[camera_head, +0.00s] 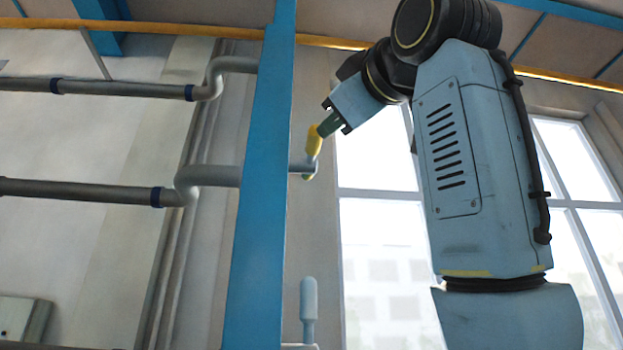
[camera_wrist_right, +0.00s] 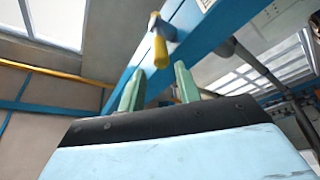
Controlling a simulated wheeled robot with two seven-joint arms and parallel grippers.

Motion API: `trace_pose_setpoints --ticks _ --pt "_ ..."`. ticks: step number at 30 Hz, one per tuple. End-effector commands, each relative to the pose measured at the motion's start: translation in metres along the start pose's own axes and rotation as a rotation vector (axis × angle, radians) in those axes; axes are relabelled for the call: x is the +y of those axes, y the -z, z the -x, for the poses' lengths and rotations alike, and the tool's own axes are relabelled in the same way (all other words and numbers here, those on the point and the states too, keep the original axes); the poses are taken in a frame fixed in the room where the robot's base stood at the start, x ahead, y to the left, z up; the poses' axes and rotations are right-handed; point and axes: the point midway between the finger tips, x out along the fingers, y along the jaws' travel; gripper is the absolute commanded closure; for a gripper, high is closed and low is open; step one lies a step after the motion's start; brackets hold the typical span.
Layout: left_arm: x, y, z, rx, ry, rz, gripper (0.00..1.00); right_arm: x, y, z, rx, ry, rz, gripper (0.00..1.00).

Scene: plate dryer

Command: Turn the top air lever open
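The top air lever (camera_head: 313,142) has a yellow handle on a grey fitting at the right side of a blue post (camera_head: 262,180). The handle stands nearly upright, leaning slightly. My right gripper (camera_head: 327,123) reaches in from the upper right, its fingertips at the handle's upper part. In the right wrist view the right gripper's green fingers (camera_wrist_right: 158,68) are apart. The yellow handle (camera_wrist_right: 159,48) lies between and beyond them; whether either finger touches it, I cannot tell. My left gripper is not in view.
A second, pale blue-grey lever (camera_head: 309,300) stands upright lower down beside the post. Grey pipes (camera_head: 90,191) run to the post from the left. A yellow pipe (camera_head: 150,28) crosses above. Windows (camera_head: 385,240) are behind my right arm.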

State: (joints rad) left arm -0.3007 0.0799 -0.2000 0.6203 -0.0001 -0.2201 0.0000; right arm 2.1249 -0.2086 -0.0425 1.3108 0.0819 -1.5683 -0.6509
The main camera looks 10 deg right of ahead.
Motion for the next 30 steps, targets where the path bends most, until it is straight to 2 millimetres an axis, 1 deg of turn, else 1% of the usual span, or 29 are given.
trace_pose_setpoints --ticks 1,9,12,15,18,21,29,30 --pt "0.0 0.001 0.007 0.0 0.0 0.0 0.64 0.001 0.001 -0.012 -0.003 0.004 -0.001 0.67" --pt "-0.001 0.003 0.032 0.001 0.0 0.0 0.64 0.002 0.002 -0.07 -0.003 0.003 -0.001 0.67" --pt "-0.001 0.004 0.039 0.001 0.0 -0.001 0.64 0.002 0.001 -0.087 -0.003 0.001 -0.001 0.67" --pt "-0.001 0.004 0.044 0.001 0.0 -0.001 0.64 0.002 0.001 -0.1 -0.003 0.001 -0.001 0.67" --pt "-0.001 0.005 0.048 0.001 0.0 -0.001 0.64 0.001 0.001 -0.108 -0.001 0.0 -0.001 0.67" --pt "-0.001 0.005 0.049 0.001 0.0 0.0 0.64 0.001 0.0 -0.112 0.0 0.0 -0.001 0.67" --pt "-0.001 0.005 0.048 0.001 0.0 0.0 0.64 0.0 -0.001 -0.113 0.0 -0.001 -0.001 0.67" --pt "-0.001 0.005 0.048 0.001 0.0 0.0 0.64 0.0 -0.001 -0.113 0.0 -0.001 -0.001 0.71"
